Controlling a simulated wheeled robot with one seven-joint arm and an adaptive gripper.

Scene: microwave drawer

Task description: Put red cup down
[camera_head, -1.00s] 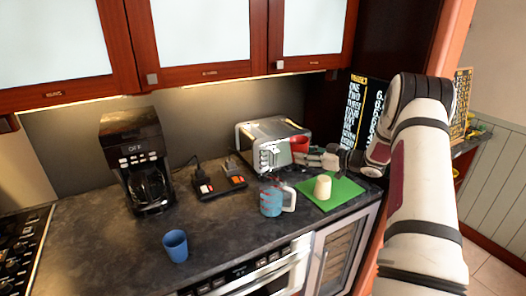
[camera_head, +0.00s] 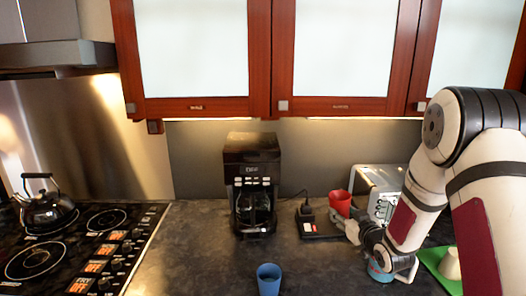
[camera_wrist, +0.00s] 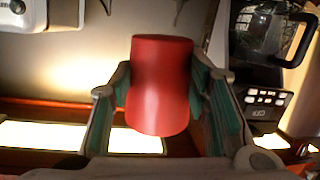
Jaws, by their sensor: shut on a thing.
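My gripper (camera_head: 348,223) is shut on the red cup (camera_head: 340,203), which it holds above the dark counter (camera_head: 200,240), in front of the black power strip and the toaster. In the wrist view the red cup (camera_wrist: 160,85) sits between my two green-padded fingers (camera_wrist: 162,100). The cup's lower part is partly hidden by my gripper in the head view.
A coffee maker (camera_head: 252,185) and a blue cup (camera_head: 268,279) stand left of my gripper. Counter left of the blue cup is clear.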

